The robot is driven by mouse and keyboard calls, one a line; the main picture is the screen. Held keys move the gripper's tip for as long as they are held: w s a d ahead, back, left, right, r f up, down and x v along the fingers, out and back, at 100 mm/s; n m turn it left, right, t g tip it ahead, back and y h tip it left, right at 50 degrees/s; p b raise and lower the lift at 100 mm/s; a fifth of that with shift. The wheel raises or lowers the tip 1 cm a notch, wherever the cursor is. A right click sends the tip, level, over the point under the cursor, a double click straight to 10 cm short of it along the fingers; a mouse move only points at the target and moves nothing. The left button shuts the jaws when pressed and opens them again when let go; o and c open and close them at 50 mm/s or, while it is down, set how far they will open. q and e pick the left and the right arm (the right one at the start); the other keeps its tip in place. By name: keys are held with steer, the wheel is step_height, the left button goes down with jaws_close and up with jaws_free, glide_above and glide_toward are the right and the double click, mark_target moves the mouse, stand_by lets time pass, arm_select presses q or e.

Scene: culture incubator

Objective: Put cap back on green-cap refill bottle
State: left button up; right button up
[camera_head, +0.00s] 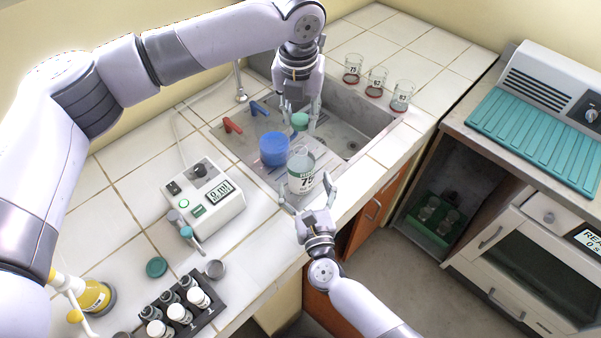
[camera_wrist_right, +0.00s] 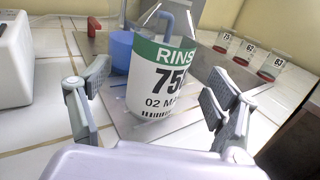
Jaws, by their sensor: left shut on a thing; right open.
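The refill bottle (camera_head: 301,172) stands upright at the front edge of the sink's drain area, with a green and white label; its top looks uncapped. It also shows in the right wrist view (camera_wrist_right: 165,80), where the label reads "RINS" and "75". My left gripper (camera_head: 299,108) is shut on a green cap (camera_head: 299,121), held above and apart from the bottle. My right gripper (camera_head: 308,195) is open in front of the bottle, its fingers (camera_wrist_right: 152,95) spread on either side with gaps to it.
A blue cup (camera_head: 273,149) stands just left of the bottle. Red and blue tap handles (camera_head: 232,126) are behind it. A white meter (camera_head: 205,195), a dark green disc (camera_head: 156,267) and a vial rack (camera_head: 185,312) sit left. Three beakers (camera_head: 376,82) stand behind the sink.

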steer(key=w, duration=0.3)
steer(key=w+a, duration=0.1)
steer(key=w, duration=0.2)
steer(key=shift+a, duration=0.1)
steer(key=shift+s, duration=0.1)
steer(key=shift+c, duration=0.4)
steer(key=c, duration=1.7)
arm_select(q)
glide_above(301, 150)
steer(key=shift+s+f, duration=0.2)
steer(key=shift+f, duration=2.3)
steer(key=shift+f, duration=0.85)
steer(key=shift+f, duration=0.55)
